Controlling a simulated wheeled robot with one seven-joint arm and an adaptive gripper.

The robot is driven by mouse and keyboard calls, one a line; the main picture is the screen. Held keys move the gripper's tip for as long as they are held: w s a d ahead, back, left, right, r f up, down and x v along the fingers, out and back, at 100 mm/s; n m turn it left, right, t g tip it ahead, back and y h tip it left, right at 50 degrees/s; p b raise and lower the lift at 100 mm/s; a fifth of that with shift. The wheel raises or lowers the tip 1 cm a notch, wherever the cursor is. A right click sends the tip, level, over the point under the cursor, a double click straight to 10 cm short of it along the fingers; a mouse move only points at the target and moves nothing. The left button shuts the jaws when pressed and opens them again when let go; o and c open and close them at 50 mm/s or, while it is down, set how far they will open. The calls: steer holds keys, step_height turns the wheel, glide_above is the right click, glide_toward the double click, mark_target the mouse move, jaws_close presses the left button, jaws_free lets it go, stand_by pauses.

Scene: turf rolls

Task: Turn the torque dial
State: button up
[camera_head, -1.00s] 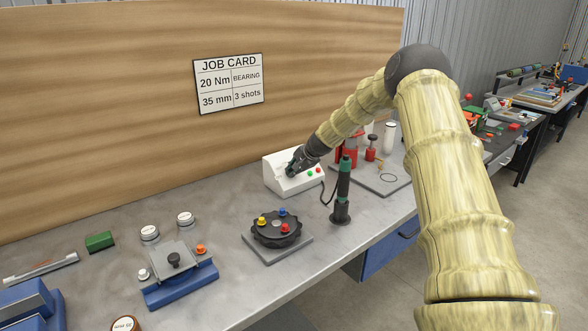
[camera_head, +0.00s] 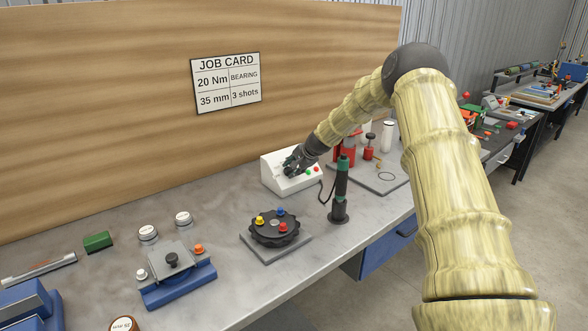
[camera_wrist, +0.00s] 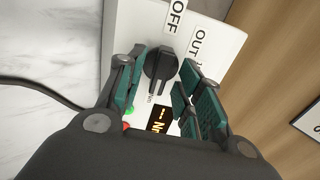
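The torque dial (camera_wrist: 160,62) is a black knob on the white control box (camera_head: 270,182), which also shows in the wrist view (camera_wrist: 120,20). In the head view, my gripper (camera_head: 296,162) is at the box face and hides the knob. The wrist view shows an OFF label (camera_wrist: 175,16), an OUT label (camera_wrist: 199,42) and a lit amber display (camera_wrist: 160,118), partly covered by my fingers.
A green and red button sit on the box's right side. A corded black-and-green screwdriver (camera_head: 341,185) stands in front of the box, right of the round black fixture (camera_head: 275,232). The job card (camera_head: 226,82) reads 20 Nm, BEARING, 35 mm, 3 shots.

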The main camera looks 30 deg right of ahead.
steer(key=shift+a, duration=0.15)
steer(key=v, duration=1.2)
steer(key=shift+d, duration=0.2)
stand_by(0.4)
